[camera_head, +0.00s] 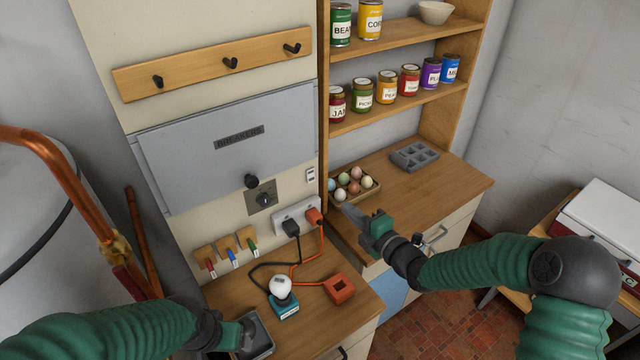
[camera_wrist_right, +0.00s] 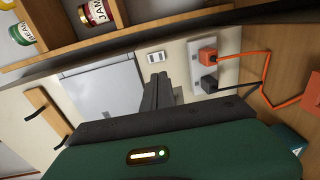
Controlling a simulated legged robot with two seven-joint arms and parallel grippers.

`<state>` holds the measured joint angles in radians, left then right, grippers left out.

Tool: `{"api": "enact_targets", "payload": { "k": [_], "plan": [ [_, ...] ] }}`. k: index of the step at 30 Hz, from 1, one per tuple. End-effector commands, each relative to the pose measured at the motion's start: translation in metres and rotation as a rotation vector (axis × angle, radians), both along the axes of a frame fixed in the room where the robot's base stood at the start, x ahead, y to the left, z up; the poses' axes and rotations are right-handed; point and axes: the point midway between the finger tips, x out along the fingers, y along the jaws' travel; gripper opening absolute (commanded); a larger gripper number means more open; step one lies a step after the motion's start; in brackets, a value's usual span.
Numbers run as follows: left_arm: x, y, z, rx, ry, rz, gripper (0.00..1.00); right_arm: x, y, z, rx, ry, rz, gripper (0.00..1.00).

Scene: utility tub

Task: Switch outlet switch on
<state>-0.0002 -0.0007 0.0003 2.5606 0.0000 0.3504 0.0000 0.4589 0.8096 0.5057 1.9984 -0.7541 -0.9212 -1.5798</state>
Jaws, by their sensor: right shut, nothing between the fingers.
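A small white switch plate (camera_head: 311,175) is on the panel's right edge, above the white outlet (camera_head: 283,217). The plate also shows in the right wrist view (camera_wrist_right: 157,57), beyond my fingertips; whether it is on or off is too small to tell. A black plug (camera_head: 291,228) and an orange plug (camera_head: 314,216) sit in the outlet, which also shows in the wrist view (camera_wrist_right: 195,72). My right gripper (camera_head: 352,214) is shut and empty, right of the outlet and apart from it. My left gripper (camera_head: 246,334) is low, by a grey tray (camera_head: 262,346); its fingers are unclear.
A breaker box (camera_head: 230,150) with a knob hangs above a rotary switch (camera_head: 262,198). An egg tray (camera_head: 368,188) stands on the right counter, near my right gripper. Cords run to a white bulb (camera_head: 280,287) on a teal base and an orange box (camera_head: 339,289).

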Motion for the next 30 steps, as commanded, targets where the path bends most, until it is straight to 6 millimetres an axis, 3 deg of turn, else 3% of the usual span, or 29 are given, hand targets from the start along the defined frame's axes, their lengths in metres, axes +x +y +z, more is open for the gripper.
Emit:
{"api": "enact_targets", "payload": {
  "k": [5, 19, 24, 30],
  "plan": [
    [0.000, 0.000, 0.008, 0.000, 0.000, 0.000, 0.74, 0.020, 0.015, -0.001, 0.003, 0.003, 0.002, 0.00],
    [0.000, 0.000, 0.038, 0.000, 0.000, 0.000, 0.74, 0.099, 0.066, -0.011, 0.004, 0.004, -0.002, 0.00],
    [0.000, 0.000, 0.041, 0.000, 0.000, 0.000, 0.74, 0.113, 0.076, -0.015, 0.002, 0.004, 0.000, 0.00],
    [0.000, 0.000, 0.041, 0.000, 0.000, 0.000, 0.74, 0.115, 0.077, -0.016, 0.001, 0.003, 0.000, 0.00]
  ]
}}
